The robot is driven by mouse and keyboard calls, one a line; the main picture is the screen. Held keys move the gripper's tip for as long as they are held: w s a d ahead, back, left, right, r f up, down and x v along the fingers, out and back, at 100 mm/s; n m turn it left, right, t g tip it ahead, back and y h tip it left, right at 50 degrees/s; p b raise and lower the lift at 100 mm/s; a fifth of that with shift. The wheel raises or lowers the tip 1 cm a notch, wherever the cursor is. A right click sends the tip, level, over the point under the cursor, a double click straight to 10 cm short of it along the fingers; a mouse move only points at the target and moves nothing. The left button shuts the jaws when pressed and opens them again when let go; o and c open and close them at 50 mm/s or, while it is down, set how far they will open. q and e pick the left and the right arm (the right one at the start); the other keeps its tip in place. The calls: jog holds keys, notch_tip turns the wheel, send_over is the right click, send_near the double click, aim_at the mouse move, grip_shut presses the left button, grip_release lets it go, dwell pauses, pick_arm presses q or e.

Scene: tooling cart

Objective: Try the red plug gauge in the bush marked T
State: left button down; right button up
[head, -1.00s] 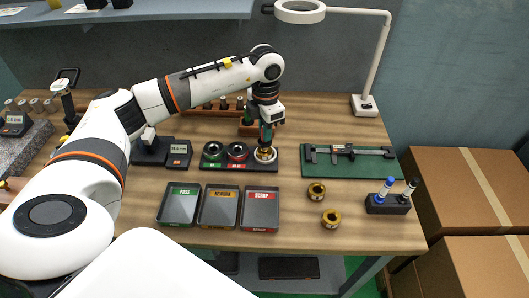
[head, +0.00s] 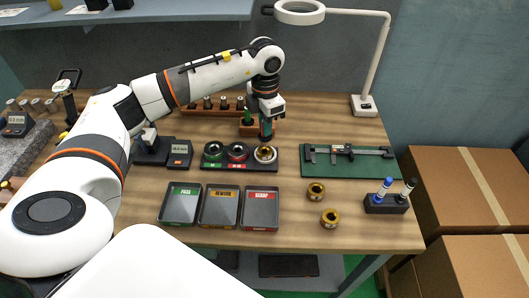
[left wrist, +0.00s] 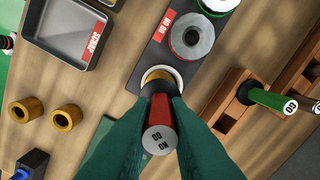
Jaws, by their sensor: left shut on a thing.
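My left gripper (head: 266,133) is shut on the red plug gauge (left wrist: 161,139), whose end face reads NO GO in the left wrist view. The gauge points down at a brass bush (head: 265,154) seated in the right end of a black block (head: 262,166). In the left wrist view the dark lower end of the gauge overlaps the bush (left wrist: 161,74). In the head view the fingers are above and slightly behind the bush, whose opening shows. Two loose brass bushes (head: 316,190) (head: 330,218) stand on the table to the right. No T mark is readable on any bush.
A green plug gauge (head: 247,117) stands in a wooden holder close behind my fingers. A green ring (head: 213,150) and a red ring (head: 237,151) sit on the block. Trays marked PASS (head: 180,205), REWORK (head: 219,207) and SCRAP (head: 261,210) lie in front. A caliper (head: 345,151) lies right.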

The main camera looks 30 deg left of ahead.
pick_arm(q)
jog(key=shift+r, duration=0.2)
jog(key=shift+r+p, duration=1.6)
jog(key=shift+r, duration=0.8)
